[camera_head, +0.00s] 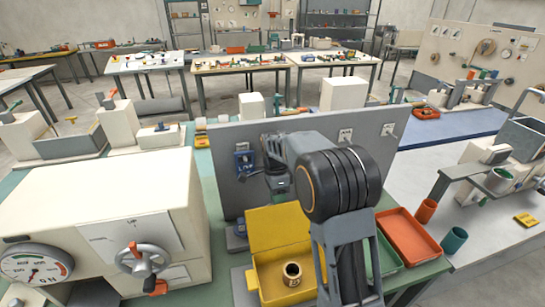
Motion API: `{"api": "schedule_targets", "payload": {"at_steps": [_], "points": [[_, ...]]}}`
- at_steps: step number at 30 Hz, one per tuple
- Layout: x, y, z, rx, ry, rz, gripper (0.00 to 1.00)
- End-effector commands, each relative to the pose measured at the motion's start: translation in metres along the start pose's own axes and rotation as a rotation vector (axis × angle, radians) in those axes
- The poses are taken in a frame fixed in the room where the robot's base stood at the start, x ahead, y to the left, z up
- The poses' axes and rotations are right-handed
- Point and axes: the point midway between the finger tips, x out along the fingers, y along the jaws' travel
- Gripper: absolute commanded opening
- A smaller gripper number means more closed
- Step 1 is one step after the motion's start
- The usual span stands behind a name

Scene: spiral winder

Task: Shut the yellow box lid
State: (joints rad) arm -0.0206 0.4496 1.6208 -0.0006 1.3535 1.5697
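The yellow box (262,272) stands on the green bench below my arm. Its lid (278,229) is open, raised at the back of the box in front of the grey panel. A brass ring-shaped part (292,274) sits inside the box. My arm covers the right side of the box. The dark end of my arm, with my gripper (280,188), is above and behind the raised lid, apart from it as far as I can see. Its fingers are too small and dark to tell open from shut.
A grey upright panel (226,150) stands behind the box. A cream machine with a handwheel (142,261) and a dial (36,266) is at left. A green tray (388,256), an orange tray (408,236) and orange and teal cups (454,240) are at right.

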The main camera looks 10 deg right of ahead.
Motion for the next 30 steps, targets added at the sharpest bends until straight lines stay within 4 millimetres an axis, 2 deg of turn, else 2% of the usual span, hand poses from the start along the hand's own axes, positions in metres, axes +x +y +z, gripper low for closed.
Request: {"api": "schedule_targets", "payload": {"at_steps": [1,9,15,21,30], "points": [[0.0,0.0,0.0,0.0,0.0,0.046,0.26],[-0.041,-0.003,-0.001,0.002,-0.001,0.03,0.26],[-0.063,-0.004,-0.001,0.002,-0.001,0.032,0.26],[-0.074,-0.004,0.0,0.0,0.0,0.032,0.26],[-0.076,-0.003,0.0,0.0,0.0,0.032,0.26]]}}
